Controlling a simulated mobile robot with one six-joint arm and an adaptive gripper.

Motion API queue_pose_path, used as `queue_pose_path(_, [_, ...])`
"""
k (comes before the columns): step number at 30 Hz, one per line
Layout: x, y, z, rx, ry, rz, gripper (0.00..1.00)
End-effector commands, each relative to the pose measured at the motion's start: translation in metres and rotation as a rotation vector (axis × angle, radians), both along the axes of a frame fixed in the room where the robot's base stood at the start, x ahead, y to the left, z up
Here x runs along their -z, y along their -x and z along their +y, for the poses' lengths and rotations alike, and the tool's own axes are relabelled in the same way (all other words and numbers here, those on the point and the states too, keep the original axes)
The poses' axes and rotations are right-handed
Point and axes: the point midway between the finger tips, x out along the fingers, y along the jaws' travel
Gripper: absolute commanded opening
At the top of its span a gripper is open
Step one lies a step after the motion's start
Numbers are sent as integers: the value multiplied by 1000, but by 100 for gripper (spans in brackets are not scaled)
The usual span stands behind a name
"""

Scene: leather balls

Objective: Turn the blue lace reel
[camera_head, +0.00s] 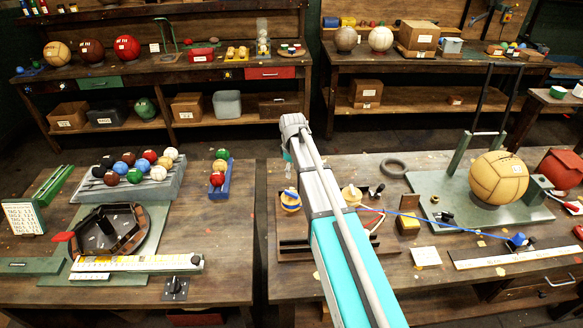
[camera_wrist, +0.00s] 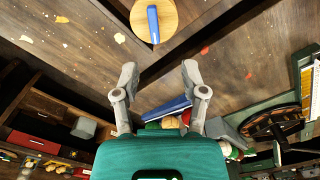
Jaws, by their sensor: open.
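A round wooden reel top with a blue bar across it (camera_wrist: 136,22) shows at the top of the wrist view. In the head view a yellow reel with blue on it (camera_head: 291,200) stands left of my arm. A blue lace (camera_head: 440,220) runs from beside my arm to a small blue piece (camera_head: 518,240) at the right; my arm hides where it starts. My gripper (camera_wrist: 160,72) is open and empty in the wrist view, apart from the reel top, which lies above the fingertips in the picture. In the head view the fingers are not clear.
A second yellowish reel (camera_head: 351,194) stands just right of my arm. A large tan ball (camera_head: 498,178) sits on a green stand at the right. A blue rack with balls (camera_head: 219,180) is on the left table. A dark gap separates the two tables.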

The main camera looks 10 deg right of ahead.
Motion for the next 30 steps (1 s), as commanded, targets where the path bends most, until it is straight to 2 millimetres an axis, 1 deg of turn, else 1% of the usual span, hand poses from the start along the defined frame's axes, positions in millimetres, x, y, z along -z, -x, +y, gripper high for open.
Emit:
queue_pose_path(1, [6,7,-1,13,0,0,56])
queue_pose_path(30, [75,122,-8,392,0,0,56])
